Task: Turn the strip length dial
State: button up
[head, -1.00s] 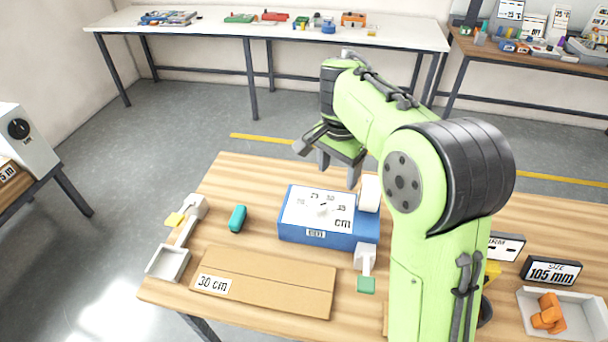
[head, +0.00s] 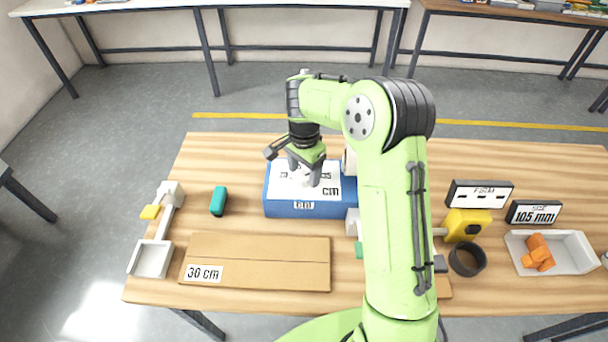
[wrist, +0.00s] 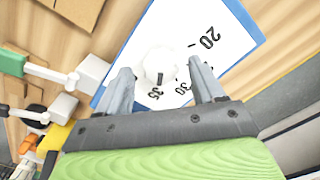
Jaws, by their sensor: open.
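The strip length dial is a white round knob (wrist: 160,66) with a dark pointer mark, on a white face printed with 20, 30, 35 and "cm". In the wrist view the mark lies on the side near the 35 and 30. The face sits on a blue box (head: 305,209) on the wooden table. My gripper (head: 303,175) is over the box, pointing down. In the wrist view its open fingers (wrist: 159,69) stand on either side of the knob, with gaps showing. In the head view the gripper partly hides the knob and numbers.
A cardboard piece marked 30 cm (head: 260,262) lies in front of the box. A teal object (head: 218,201) and a white-and-yellow device (head: 168,205) are to the left. A yellow device (head: 466,224), a dark ring (head: 467,260) and a tray (head: 573,251) are to the right.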

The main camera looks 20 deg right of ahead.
jog(key=shift+a+f, duration=0.1)
jog(key=shift+f, duration=0.5)
jog(key=shift+r, duration=0.1)
jog(key=c, duration=1.1)
jog(key=shift+o, duration=0.2)
